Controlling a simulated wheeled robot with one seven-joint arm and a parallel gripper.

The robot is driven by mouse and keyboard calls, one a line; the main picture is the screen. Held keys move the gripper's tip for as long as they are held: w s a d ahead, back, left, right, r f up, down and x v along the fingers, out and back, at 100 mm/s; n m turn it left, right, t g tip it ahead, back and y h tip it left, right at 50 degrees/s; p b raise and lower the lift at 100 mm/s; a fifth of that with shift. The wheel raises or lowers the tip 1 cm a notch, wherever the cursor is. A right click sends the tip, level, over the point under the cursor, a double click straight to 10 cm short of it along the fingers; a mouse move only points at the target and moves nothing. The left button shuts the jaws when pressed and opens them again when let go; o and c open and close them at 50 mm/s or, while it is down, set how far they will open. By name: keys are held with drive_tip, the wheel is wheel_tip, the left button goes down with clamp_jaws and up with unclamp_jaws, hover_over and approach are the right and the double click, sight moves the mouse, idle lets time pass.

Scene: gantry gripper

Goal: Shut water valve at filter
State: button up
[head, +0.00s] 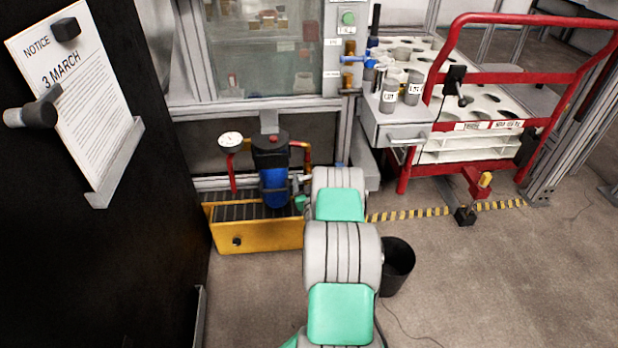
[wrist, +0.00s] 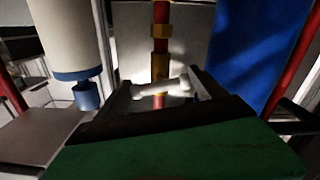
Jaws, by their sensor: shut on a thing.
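The water filter (head: 272,186), a blue housing with a black cap, stands over a yellow tray in the head view. It is probably the blue surface (wrist: 262,45) at the right of the wrist view. In the wrist view a red pipe (wrist: 161,12) with brass fittings (wrist: 160,66) runs down the middle. A pale bar-shaped valve handle (wrist: 158,89) lies across it, slightly tilted. My gripper (wrist: 163,90) is shut on this handle, one finger at each end. In the head view my arm mostly hides the valve; my gripper is beside the filter's right side.
A pressure gauge (head: 230,140) is left of the filter. The yellow tray (head: 258,236) has a dark grating. A black bin (head: 398,266) stands right of my arm. A red cart (head: 473,78) is at the right, and a black panel (head: 95,235) closes the left side.

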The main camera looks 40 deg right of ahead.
drive_tip(key=c, duration=0.4)
drive_tip(key=shift+m+b, duration=0.45)
drive_tip(key=shift+m, duration=1.15)
drive_tip(key=o, duration=1.1)
drive_tip(key=shift+s, duration=0.15)
drive_tip(key=v, duration=0.7)
drive_tip(key=shift+s+a, duration=0.2)
